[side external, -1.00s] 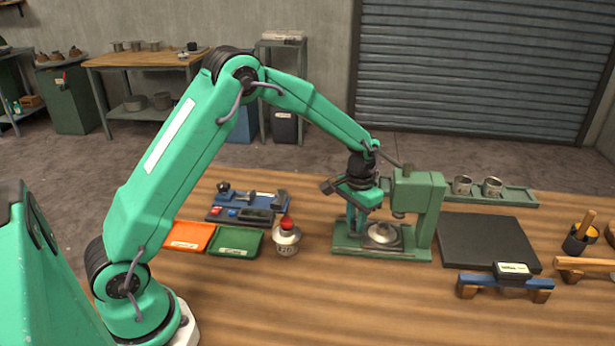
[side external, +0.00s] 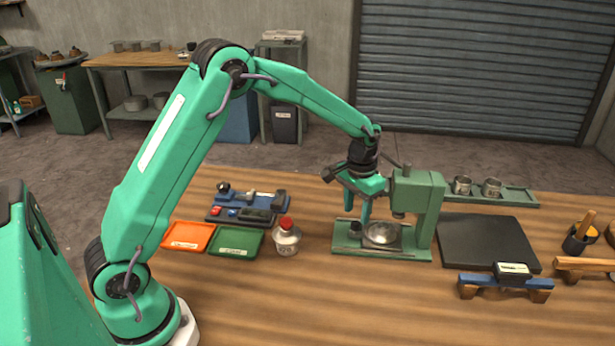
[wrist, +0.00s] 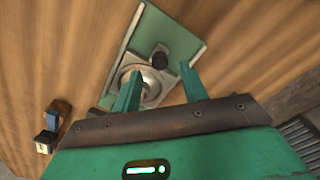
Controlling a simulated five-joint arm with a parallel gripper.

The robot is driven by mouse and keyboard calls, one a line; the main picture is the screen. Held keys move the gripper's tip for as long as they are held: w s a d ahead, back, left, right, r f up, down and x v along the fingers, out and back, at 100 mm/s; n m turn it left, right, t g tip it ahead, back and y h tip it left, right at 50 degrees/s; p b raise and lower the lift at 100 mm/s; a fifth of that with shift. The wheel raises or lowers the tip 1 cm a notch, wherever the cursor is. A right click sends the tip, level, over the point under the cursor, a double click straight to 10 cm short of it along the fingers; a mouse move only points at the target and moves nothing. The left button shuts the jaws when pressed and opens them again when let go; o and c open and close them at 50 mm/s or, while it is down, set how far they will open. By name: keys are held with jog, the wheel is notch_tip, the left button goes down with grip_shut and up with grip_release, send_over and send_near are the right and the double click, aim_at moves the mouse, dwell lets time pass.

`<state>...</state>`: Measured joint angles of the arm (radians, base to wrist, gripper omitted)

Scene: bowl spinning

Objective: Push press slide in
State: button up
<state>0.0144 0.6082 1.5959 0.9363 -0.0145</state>
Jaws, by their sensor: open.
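The green press (side external: 418,205) stands on the bench, with its flat green base plate (side external: 350,250) toward the left. A round metallic bowl-like piece (side external: 381,234) sits on the base beside the press column. A short dark knob or post (side external: 355,229) stands left of it. In the wrist view the knob (wrist: 159,57) shows beyond my fingers, and the metallic piece (wrist: 128,72) is partly hidden by the left finger. My gripper (wrist: 158,82) is open and empty, over the base near the knob. I cannot tell whether a finger touches anything.
A red-capped container (side external: 286,238), a green tray (side external: 236,242) and an orange tray (side external: 188,236) lie left of the press. A dark square mat (side external: 489,242) lies to its right. A rack with metal cups (side external: 520,197) is behind.

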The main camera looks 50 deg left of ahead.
aim_at(356, 223)
jog(key=shift+r, duration=2.25)
jog(key=shift+s, duration=0.1)
jog(key=shift+s+f+t, duration=0.15)
jog(key=shift+s+t, duration=0.75)
jog(key=shift+t, duration=0.25)
jog(key=shift+s+f+t, duration=0.15)
jog(key=shift+s+t, duration=0.7)
jog(key=shift+t, duration=0.3)
jog(key=shift+w+f, duration=0.1)
jog(key=shift+f, duration=0.1)
jog(key=shift+x, duration=3.75)
jog(key=shift+c, duration=0.2)
jog(key=shift+d, duration=0.1)
grip_shut()
